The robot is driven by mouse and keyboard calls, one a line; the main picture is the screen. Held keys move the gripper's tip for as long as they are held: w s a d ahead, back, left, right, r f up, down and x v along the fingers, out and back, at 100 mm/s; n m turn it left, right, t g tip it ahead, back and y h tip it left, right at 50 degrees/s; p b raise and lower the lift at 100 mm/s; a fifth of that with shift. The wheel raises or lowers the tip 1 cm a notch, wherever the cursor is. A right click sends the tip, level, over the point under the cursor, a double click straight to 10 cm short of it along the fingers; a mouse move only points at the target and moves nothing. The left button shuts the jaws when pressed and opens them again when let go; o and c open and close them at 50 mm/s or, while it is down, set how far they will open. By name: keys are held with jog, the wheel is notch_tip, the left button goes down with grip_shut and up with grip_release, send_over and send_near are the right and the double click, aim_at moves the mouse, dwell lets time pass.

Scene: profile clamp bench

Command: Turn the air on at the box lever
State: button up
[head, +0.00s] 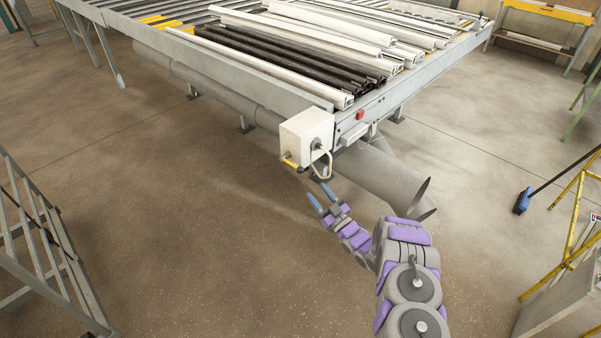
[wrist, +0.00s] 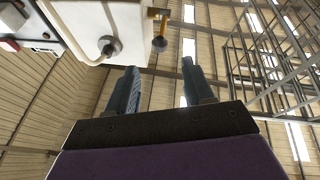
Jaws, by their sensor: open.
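The white air box (head: 305,138) is fixed at the near corner of the roller bench. Its yellow lever (head: 291,163) sticks out low on the left side of its front face. A pale hose hangs from the box beside the lever. In the wrist view the box (wrist: 98,22) is at the upper left, and the yellow lever (wrist: 159,36) with a dark pivot shows at its right edge. My gripper (head: 322,197) is open and empty, below and a little right of the lever in the head view. In the wrist view both fingers (wrist: 158,88) are apart and clear of the lever.
The roller bench (head: 255,93) carries white and black profiles. A red button (head: 360,115) is right of the box. A large grey duct (head: 385,175) lies under the bench, close to my arm. A metal rack (head: 45,240) stands at left. The floor between is clear.

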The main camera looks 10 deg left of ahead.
aim_at(300, 169)
jog(key=b+x, duration=0.2)
jog(key=x, duration=0.9)
jog(key=shift+a, duration=0.1)
grip_shut()
dwell(0.3)
